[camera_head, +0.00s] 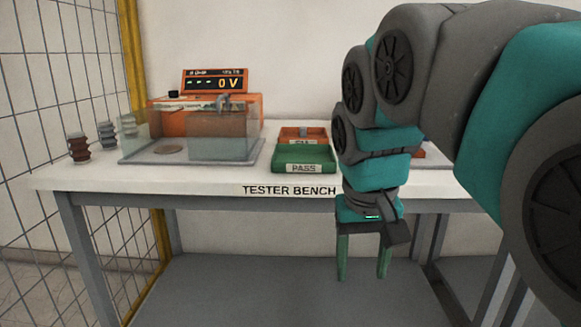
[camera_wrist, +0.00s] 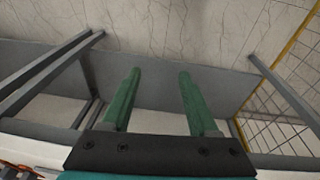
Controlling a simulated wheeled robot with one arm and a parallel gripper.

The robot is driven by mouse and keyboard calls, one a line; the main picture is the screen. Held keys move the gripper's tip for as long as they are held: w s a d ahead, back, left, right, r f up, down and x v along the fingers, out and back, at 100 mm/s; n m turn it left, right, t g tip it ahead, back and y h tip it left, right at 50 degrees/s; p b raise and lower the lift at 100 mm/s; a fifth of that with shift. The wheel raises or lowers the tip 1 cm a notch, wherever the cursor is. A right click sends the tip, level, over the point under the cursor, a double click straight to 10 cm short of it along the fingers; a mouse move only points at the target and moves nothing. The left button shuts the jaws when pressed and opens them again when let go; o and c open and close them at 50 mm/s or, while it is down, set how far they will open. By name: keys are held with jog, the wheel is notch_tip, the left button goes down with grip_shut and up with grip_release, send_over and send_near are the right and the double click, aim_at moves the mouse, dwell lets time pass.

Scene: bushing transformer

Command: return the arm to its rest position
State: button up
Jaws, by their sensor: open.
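My gripper (camera_head: 363,276) hangs pointing down in front of the tester bench (camera_head: 230,195), with its fingertips below the level of the bench top. Its two green fingers are apart with nothing between them. The wrist view shows the same open gripper (camera_wrist: 158,76) over the grey lower shelf (camera_wrist: 155,92) and the floor. My arm is bent, coming in from the right side of the head view, and it hides part of the bench's right side.
On the bench stand a green PASS tray (camera_head: 303,159), an orange tray (camera_head: 303,134) behind it, an orange tester (camera_head: 245,108) reading 0 V with a clear enclosure, and brown (camera_head: 78,148) and grey (camera_head: 107,134) bushings. A mesh fence (camera_head: 55,90) stands left.

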jog(key=s+d+f+g, duration=0.1)
jog(key=s+d+f, duration=0.1)
jog(key=s+f, duration=0.7)
jog(key=s+d+f+g, duration=0.2)
jog(key=s+f, duration=0.7)
jog(key=f, duration=0.2)
jog(key=shift+s+d+f+y, duration=0.15)
jog(key=shift+s+f+y, duration=0.05)
jog(key=shift+f+y, duration=0.1)
